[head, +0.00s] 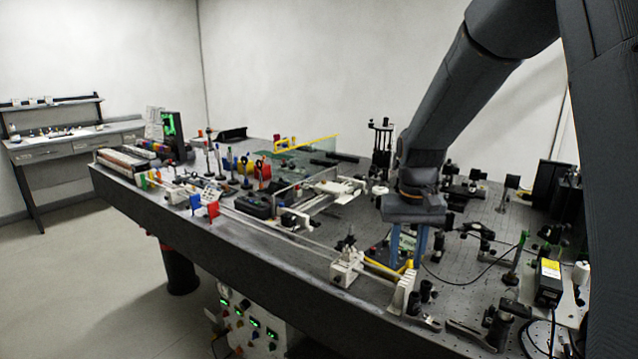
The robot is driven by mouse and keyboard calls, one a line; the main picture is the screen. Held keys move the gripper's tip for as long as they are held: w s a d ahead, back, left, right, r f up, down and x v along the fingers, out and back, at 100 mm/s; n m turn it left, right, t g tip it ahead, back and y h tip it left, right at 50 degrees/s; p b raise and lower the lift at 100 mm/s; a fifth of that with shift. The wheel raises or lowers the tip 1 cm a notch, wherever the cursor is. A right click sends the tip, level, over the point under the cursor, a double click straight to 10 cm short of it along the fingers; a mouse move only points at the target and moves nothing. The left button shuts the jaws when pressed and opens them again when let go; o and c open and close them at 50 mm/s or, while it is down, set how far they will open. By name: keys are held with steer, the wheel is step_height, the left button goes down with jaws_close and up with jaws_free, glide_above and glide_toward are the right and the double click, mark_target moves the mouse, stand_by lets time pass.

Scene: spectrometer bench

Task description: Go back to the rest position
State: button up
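My gripper (408,262) hangs over the right-middle part of the optical bench (235,250), pointing down. Its two bluish fingers stand apart, and I see nothing held between them. My dark grey arm comes down to it from the upper right. A yellow part (404,269) lies close to the fingertips; I cannot tell whether they touch it. The gripper body and arm hide some of the bench behind them.
A white rail mount (347,262) stands left of my gripper, and a black box with a yellow label (549,283) stands to the right. Posts and cables crowd the bench's right side. A side desk (75,143) stands far left. The floor at left is clear.

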steer(key=s+f, duration=0.2)
steer(key=s, duration=0.8)
steer(key=s+f+n+t, duration=0.1)
steer(key=s+f, duration=0.2)
steer(key=s, duration=0.6)
steer(key=shift+s+a+f, duration=0.15)
steer(key=shift+s, duration=0.25)
